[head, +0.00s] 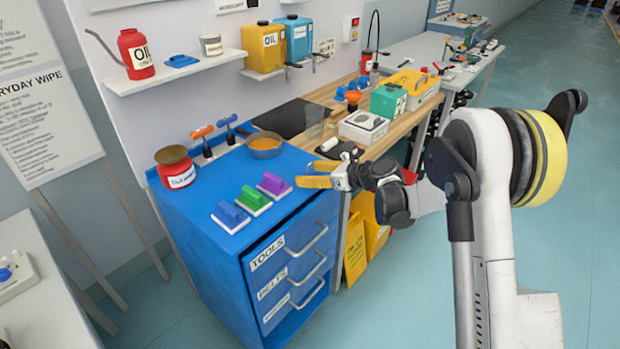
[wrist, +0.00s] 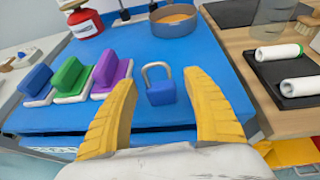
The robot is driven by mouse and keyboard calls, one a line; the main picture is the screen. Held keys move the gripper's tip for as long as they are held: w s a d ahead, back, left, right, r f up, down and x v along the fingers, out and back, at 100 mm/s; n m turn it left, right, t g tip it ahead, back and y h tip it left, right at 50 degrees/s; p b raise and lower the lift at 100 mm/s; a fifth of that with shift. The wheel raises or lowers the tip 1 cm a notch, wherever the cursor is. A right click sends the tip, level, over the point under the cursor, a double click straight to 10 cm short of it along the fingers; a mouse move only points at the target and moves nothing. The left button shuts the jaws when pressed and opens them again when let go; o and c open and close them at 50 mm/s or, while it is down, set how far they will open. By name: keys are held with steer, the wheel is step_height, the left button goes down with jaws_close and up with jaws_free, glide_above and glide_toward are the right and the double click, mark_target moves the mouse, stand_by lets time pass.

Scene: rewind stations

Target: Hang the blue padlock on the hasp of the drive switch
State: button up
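The blue padlock (wrist: 161,92) stands on the blue top of the tool cabinet (wrist: 55,115) in the wrist view. Its silver shackle points up and away. My gripper (wrist: 165,105) is open. Its two yellow fingers stand apart on either side of the padlock in the picture, and nothing is held. In the head view my gripper (head: 318,175) is over the right front corner of the cabinet, and I cannot make out the padlock there. I cannot make out the drive switch or its hasp in either view.
Blue, green and purple handled blocks (head: 254,200) stand left of the padlock. A round pan (head: 265,146) and a red tin (head: 176,168) are behind. A wooden bench (head: 335,95) adjoins on the right, with a black tray (wrist: 290,75) holding white rolls.

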steer(key=c, duration=1.1)
steer(key=shift+o, duration=0.2)
step_height(320, 180, up, 4)
steer(key=shift+r+p, duration=0.15)
steer(key=shift+p, duration=1)
steer(key=w+d+r+p, duration=0.1)
steer(key=w+d+r, duration=0.1)
steer(key=w, duration=0.1)
steer(key=w+d+r+p, duration=0.1)
steer(key=w+d+r, duration=0.1)
steer(key=w, duration=0.1)
steer(key=w+d+r+p, duration=0.1)
steer(key=w+d+r, duration=0.1)
steer(key=w, duration=0.1)
steer(key=shift+w+d+r+p, duration=0.3)
steer(key=shift+r, duration=0.05)
